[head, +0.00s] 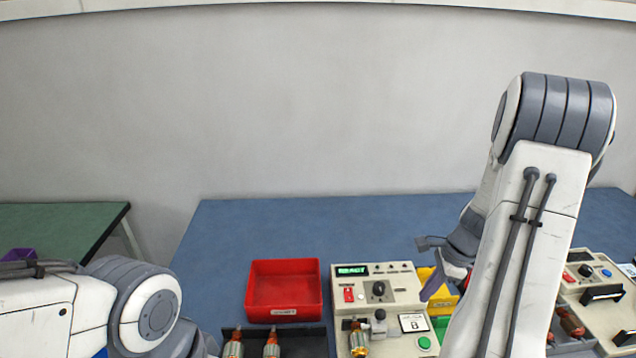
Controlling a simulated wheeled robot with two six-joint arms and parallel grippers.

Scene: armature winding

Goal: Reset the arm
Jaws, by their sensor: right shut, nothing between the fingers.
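My right arm reaches in from the right, bent high over the blue table (330,225). An armature (358,342) with a copper winding stands upright at the machine's lower left.
A red bin (284,290) looks empty. Below it, a dark tray (310,342) holds armatures (271,345). A second device (607,300) stands at right, with another armature (571,323) near it. A green table (60,222) is at left. The blue table's back is clear.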

